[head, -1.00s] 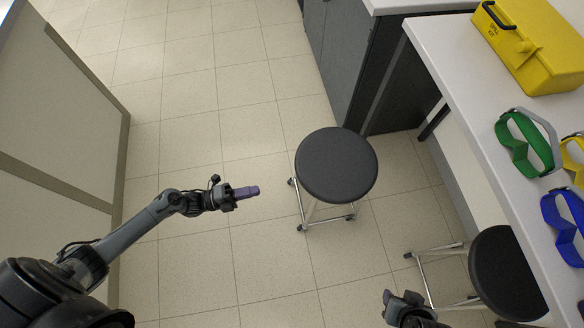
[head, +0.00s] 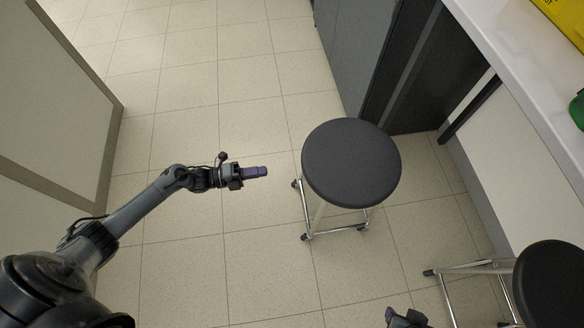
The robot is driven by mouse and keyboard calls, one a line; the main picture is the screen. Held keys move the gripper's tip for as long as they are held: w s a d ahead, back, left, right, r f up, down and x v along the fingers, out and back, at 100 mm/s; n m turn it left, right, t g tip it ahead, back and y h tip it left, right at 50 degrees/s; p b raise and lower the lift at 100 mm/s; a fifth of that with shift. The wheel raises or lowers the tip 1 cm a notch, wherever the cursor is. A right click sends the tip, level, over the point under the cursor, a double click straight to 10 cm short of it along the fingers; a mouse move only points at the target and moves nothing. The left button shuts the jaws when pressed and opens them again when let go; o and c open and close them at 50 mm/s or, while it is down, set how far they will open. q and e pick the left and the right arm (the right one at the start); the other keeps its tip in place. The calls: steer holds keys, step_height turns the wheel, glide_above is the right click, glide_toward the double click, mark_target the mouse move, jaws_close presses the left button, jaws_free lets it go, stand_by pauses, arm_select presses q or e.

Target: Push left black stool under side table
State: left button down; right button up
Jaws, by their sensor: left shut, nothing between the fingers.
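The left black stool (head: 351,163) stands on the tiled floor in the middle of the head view, with a round black seat and metal legs. It is out in the open, left of the white side table (head: 500,60). My left gripper (head: 266,172) is shut and empty, with purple fingertips. It points right toward the stool, with a small gap between the fingertips and the seat.
A second black stool (head: 552,285) stands at the lower right, partly cut off by the frame. A dark cabinet (head: 372,45) stands behind the left stool. A yellow case (head: 565,18) and a green item (head: 577,108) lie on the table. Floor left of the stool is clear.

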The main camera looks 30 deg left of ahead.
arm_select(q)
steer(key=b+x, duration=0.3)
steer(key=x, duration=0.8)
steer(key=shift+d, duration=0.1)
